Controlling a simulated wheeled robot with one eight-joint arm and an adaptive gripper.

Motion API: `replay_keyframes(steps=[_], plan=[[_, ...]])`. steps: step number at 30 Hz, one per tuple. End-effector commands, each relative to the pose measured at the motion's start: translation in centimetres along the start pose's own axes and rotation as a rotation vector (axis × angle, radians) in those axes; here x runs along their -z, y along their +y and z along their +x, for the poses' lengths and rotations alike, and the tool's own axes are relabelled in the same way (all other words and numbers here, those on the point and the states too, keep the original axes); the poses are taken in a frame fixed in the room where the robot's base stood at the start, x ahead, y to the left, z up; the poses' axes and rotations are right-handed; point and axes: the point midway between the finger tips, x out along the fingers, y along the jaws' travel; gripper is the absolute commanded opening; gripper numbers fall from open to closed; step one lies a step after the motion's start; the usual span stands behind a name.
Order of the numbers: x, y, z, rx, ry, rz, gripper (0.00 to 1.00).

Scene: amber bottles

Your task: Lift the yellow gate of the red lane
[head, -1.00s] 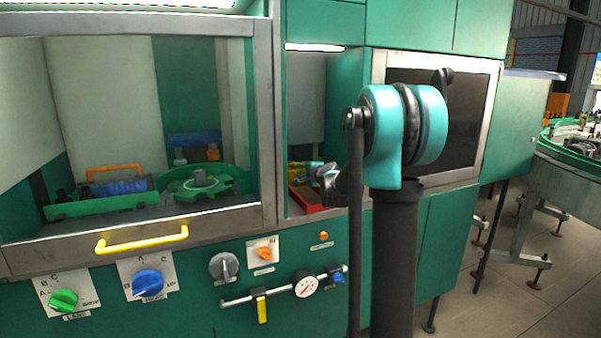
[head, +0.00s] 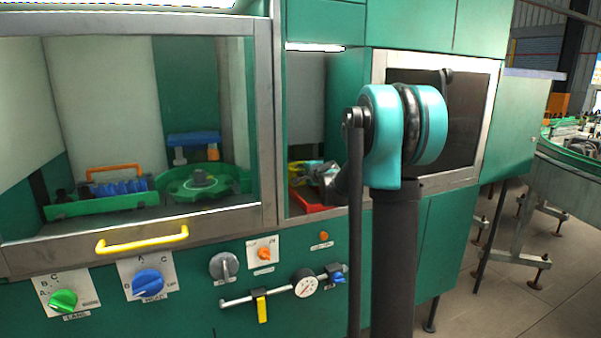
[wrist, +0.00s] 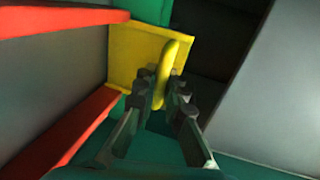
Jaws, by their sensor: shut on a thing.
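The yellow gate (wrist: 125,50) is a flat plate with an upright yellow handle (wrist: 168,68), in the wrist view. My gripper (wrist: 162,88) has its two dark fingers closed around the handle's lower part. The plate stands across the end of the red lane (wrist: 80,130), between its red rails. In the head view the red lane (head: 311,209) lies in the narrow bay right of the window. A small yellow patch of the gate shows there by my gripper (head: 312,172), which is small and partly hidden by my arm.
A grey panel (wrist: 270,90) stands close on the right in the wrist view. The bay's metal frame post (head: 266,120) is left of my gripper. Behind the window are a green round fixture (head: 215,182) and a rack of blue pieces (head: 120,187).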

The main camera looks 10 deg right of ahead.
Motion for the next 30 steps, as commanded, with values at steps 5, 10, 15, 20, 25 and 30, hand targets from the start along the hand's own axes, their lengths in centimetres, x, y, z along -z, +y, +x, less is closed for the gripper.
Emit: replay_keyframes(steps=[5, 10, 15, 20, 25, 30], plan=[[0.0, -2.6, -0.6, 0.001, 0.001, 0.001, 0.00], [0.1, -6.8, -1.6, 0.001, 0.001, 0.001, 0.00], [0.1, -11.0, -2.5, 0.001, 0.001, 0.001, 0.00], [0.1, -14.1, -3.2, 0.001, 0.001, 0.001, 0.00], [0.1, -16.0, -3.6, 0.001, 0.001, 0.001, 0.00], [0.1, -16.7, -3.7, 0.001, 0.002, 0.001, 0.00]])
